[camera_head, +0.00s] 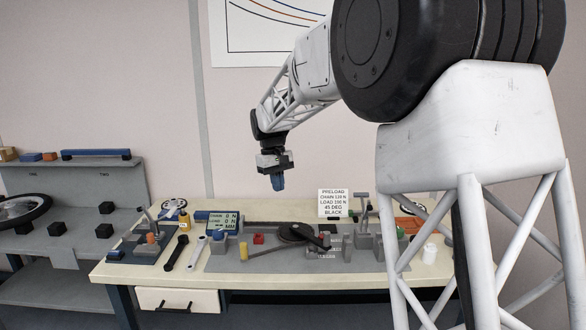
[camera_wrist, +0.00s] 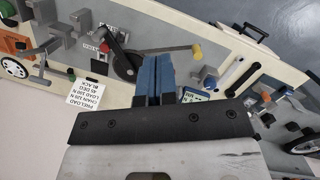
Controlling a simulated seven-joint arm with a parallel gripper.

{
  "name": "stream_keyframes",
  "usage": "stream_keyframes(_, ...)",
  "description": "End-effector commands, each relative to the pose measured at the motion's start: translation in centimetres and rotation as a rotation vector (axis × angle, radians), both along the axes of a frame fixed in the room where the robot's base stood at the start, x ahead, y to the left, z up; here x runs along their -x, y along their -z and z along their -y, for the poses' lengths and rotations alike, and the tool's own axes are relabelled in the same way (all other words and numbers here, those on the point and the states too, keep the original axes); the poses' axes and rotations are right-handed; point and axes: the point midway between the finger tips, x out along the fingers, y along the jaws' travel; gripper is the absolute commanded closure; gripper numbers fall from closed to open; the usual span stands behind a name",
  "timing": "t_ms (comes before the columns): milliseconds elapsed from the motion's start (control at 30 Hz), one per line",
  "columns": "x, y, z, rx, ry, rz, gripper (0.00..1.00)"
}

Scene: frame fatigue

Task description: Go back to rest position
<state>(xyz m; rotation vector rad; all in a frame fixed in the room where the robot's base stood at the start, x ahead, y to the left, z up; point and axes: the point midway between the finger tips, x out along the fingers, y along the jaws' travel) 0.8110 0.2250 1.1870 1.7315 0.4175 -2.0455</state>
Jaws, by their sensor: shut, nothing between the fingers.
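My gripper (camera_head: 278,184) hangs from my white arm, pointing down, well above the back of the workbench (camera_head: 130,268). Its blue fingers are together with nothing between them. The shut blue fingers (camera_wrist: 158,78) also show in the wrist view, over the bench top. The gripper touches nothing.
On the bench below are a grey fixture with a dark crank arm (camera_head: 298,233), a display (camera_head: 223,222), a sign (camera_head: 333,203), wrenches (camera_head: 199,252) and a white cup (camera_head: 430,253). A grey shelf (camera_head: 60,183) stands at left. The air around my gripper is clear.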

Motion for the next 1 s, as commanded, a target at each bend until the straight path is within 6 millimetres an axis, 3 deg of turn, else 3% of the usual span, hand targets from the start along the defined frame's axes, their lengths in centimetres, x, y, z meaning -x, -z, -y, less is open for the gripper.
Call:
stream_keyframes(500, 9.9, -3.5, 7.6, -0.034, 0.113, 0.083, 1.00)
stream_keyframes(1000, 20.4, -4.4, 13.6, -0.065, 0.222, 0.164, 1.00)
